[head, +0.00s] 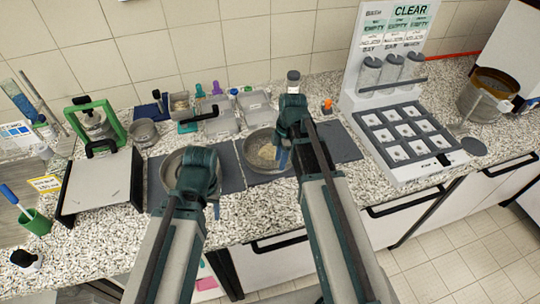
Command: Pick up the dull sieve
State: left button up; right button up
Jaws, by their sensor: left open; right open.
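A round grey metal sieve or pan (172,166) sits on the left dark mat, largely hidden by my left gripper (212,196). A second round metal sieve or pan (258,152) holds pale grains on the middle mat, partly covered by my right gripper (284,156). I cannot tell which one is the dull sieve. Both grippers are open, over or beside these pans; their fingers are mostly hidden by my own wrists, and contact cannot be judged. A small metal cup (144,134) stands at the back left.
A green-framed device (108,118) and a dark-edged board (100,188) are at the left. Small trays (222,122) stand behind the mats. A white rack with a grid of cells (425,165) and a metal pot (470,104) are at the right. Speckled counter (250,215) is free in front.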

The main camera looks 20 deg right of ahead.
pick_arm(q)
notch_tip(320, 180, down, 4)
jog(key=b, duration=0.2)
jog(key=shift+r+b, duration=0.15)
jog(key=shift+b, duration=0.25)
pick_arm(e)
jog(key=f, duration=0.3)
jog(key=shift+a+f, duration=0.25)
jog(key=shift+f, duration=0.15)
jog(key=shift+r, duration=0.1)
pick_arm(q)
jog(key=shift+r, duration=0.1)
pick_arm(e)
grip_shut()
